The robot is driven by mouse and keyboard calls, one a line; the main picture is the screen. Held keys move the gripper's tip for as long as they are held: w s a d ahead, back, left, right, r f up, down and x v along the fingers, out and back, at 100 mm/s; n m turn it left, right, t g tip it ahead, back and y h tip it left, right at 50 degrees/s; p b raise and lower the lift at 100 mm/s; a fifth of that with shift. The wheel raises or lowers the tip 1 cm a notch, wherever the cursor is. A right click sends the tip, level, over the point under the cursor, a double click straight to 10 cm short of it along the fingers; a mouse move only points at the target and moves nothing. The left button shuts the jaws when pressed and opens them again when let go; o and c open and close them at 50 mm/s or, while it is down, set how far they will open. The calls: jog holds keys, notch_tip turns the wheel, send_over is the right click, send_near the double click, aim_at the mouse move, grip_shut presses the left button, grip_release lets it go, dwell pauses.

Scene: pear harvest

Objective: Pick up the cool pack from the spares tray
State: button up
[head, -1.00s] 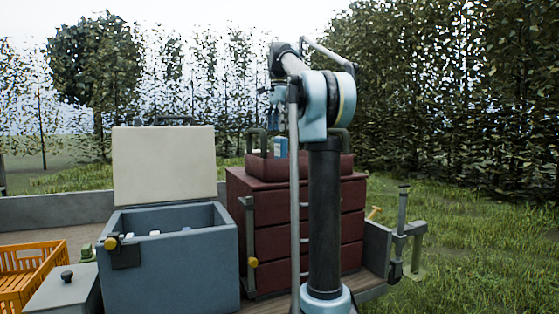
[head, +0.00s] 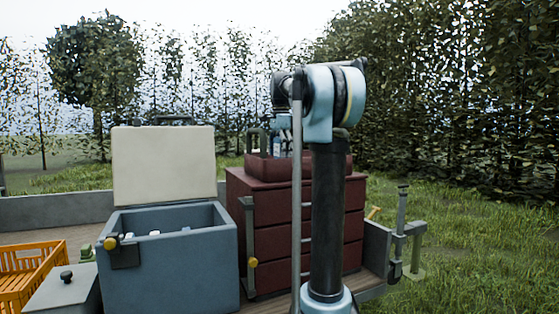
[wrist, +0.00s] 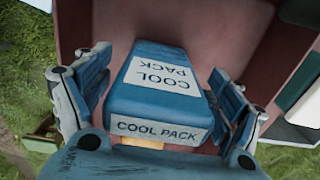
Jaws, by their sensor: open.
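The cool pack (wrist: 155,95) is a blue block with white "COOL PACK" labels. In the wrist view it stands between the two fingers of my gripper (wrist: 155,100), which are open on either side of it. A gap shows on the left; on the right the finger is close, and I cannot tell if it touches. The spares tray (head: 325,168) is dark red and sits on the red drawer cabinet. In the head view the cool pack (head: 277,147) shows only as a small blue piece, mostly hidden by my gripper and arm. The tray's floor (wrist: 200,25) shows behind the pack.
A blue-grey cool box (head: 170,270) with its pale lid (head: 163,165) raised stands left of the red cabinet (head: 265,225). An orange crate (head: 30,265) and a grey lidded box (head: 65,290) are at lower left. Grass lies to the right.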

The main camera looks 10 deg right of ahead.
jog(key=c, duration=1.3)
